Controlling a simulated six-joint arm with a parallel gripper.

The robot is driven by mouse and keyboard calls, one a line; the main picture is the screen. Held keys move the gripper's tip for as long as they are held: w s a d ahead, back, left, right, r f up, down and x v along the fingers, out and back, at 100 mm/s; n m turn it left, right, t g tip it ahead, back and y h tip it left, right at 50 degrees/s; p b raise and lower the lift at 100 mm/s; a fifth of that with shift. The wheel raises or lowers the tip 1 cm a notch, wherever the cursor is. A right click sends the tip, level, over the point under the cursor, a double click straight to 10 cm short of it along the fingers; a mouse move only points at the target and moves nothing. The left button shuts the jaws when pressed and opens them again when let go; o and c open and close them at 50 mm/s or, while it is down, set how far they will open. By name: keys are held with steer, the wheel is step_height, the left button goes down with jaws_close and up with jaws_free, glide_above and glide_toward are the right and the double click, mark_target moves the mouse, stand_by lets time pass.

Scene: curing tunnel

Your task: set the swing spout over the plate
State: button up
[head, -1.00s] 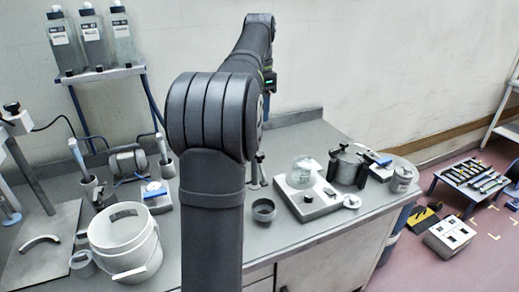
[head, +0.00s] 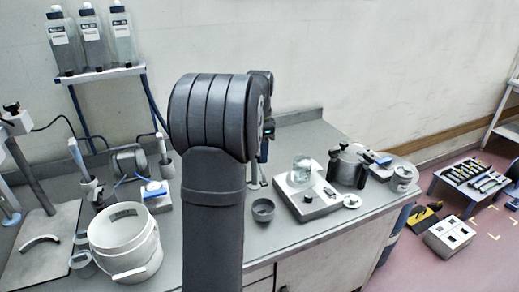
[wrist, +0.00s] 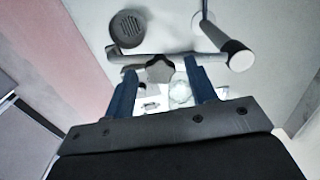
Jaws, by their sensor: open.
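My gripper (wrist: 160,66) is open in the wrist view, its two blue fingers apart. A grey bar (wrist: 180,58), apparently the swing spout, runs across just beyond the fingertips. It has a pale round end (wrist: 235,56) at the right and a dark lobed knob (wrist: 160,70) between the fingers; contact cannot be told. A pale plate unit (head: 307,203) carrying a glass beaker (head: 301,172) stands on the bench right of my arm. Parts of it seem to show between the fingers. In the head view my arm hides the gripper and most of the spout.
A small dark bowl (head: 263,210) sits left of the plate unit. A slotted dark disc (wrist: 127,28) lies beyond the bar, near a thin post (wrist: 203,15). A metal pot (head: 347,166) stands right of the beaker. A white bucket (head: 125,245) is at the left.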

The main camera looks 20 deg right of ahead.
jaws_close()
steer(key=shift+d, duration=0.1)
steer(key=w+d+n, duration=0.5)
steer(key=d+n, duration=0.6)
steer(key=n, duration=0.3)
steer(key=shift+n, duration=0.3)
steer(key=shift+d+r, duration=0.1)
steer(key=shift+r, duration=0.05)
stand_by(0.6)
